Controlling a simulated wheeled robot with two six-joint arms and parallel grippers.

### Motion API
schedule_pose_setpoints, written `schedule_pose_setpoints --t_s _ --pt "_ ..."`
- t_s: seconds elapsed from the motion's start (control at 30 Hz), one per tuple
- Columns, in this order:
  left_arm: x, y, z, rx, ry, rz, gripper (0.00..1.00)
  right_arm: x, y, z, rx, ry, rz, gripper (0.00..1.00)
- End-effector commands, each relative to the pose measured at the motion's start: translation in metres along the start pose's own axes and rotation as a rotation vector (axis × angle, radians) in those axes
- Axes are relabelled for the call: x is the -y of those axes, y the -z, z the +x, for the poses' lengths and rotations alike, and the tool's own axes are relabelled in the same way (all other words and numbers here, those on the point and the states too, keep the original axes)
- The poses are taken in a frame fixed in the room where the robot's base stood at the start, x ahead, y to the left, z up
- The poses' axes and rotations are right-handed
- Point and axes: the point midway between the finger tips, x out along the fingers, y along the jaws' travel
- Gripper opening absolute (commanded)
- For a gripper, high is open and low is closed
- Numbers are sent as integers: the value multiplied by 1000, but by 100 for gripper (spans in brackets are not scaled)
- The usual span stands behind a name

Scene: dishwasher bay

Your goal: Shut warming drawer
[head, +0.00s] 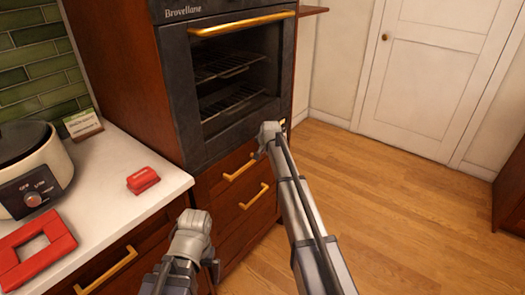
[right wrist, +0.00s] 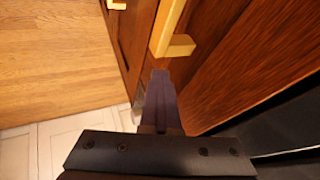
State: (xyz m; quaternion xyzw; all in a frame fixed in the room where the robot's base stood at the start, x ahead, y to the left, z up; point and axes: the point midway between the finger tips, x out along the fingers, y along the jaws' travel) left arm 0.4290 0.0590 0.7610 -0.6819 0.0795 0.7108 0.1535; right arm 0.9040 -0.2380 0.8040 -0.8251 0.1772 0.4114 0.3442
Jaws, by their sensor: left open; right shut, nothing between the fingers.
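Below the oven are wooden drawer fronts with brass bar handles. The upper drawer (head: 218,181) has a handle (head: 239,170), and a lower drawer (head: 236,217) has another. Which one is the warming drawer is not labelled, and how far either stands out is hard to tell. My right gripper (head: 268,132) is shut and empty, by the oven's lower right corner and the upper drawer's right end. In the right wrist view its finger tip (right wrist: 160,78) is close to a wooden front (right wrist: 235,55) and its brass handle (right wrist: 173,35); contact is unclear. My left gripper (head: 193,221) is open and empty, in front of the counter's corner.
The oven (head: 172,90) has a brass handle (head: 240,23) and racks inside. The counter (head: 112,195) at left holds a cooker (head: 30,165), a red block (head: 143,180), a red frame (head: 35,250) and a small sign (head: 83,123). Wooden floor (head: 390,210) is clear at right.

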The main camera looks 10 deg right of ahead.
Motion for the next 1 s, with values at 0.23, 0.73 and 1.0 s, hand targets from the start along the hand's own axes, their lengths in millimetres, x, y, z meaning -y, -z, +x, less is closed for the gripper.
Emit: schedule_pose_setpoints --t_s 0.23,0.73,1.0 --pt "0 0 0 0 0 0 100 1 -1 -2 -3 13 0 0" --pt "4 -3 -46 0 0 -1 100 -24 -4 -74 1 4 -2 0" --pt "8 -5 -78 0 0 -1 100 -26 -5 -114 1 3 -1 0"
